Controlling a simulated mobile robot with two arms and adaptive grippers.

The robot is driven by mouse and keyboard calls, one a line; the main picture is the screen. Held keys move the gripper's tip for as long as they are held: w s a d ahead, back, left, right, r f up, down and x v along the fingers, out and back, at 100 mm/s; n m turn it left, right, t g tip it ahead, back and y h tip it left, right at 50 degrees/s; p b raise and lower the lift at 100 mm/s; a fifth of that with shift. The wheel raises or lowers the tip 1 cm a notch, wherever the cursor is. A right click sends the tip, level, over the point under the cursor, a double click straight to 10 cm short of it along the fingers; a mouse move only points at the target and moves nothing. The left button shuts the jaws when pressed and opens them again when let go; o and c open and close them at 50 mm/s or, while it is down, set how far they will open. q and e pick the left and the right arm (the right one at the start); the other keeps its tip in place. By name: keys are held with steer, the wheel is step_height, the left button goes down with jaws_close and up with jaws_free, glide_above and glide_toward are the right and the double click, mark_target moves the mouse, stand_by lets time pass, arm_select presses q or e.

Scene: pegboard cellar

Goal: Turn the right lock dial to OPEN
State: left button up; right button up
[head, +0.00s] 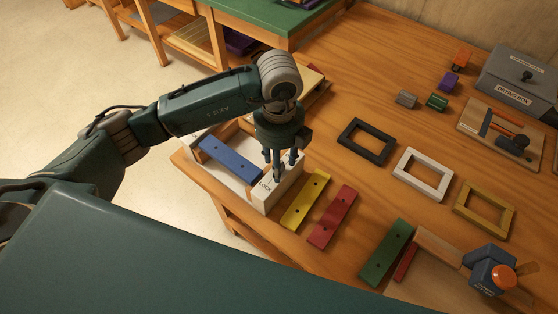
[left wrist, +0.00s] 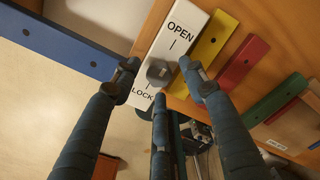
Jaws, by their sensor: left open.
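The right lock dial is a grey knob (left wrist: 158,72) on a white panel (left wrist: 181,18), with OPEN printed at one end and LOCK at the other. A short mark line lies beside each word. I cannot tell which way the knob points. In the head view the panel (head: 264,195) is the right end of a box with a blue bar, and the gripper hides the knob. My left gripper (head: 284,166) is open above it; in the left wrist view its fingertips (left wrist: 158,80) are spread around the knob. I cannot tell if they touch it.
A blue bar (head: 230,158) lies across the box. Yellow (head: 305,199), red (head: 332,217) and green (head: 386,252) bars lie to its right. Several frames, including a black one (head: 347,131), lie further back. A blue device with an orange knob (head: 503,277) stands front right.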

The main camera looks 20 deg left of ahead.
arm_select(q)
step_height(320, 180, up, 12)
stand_by(0.4)
steer(key=shift+f, duration=0.1)
stand_by(0.4)
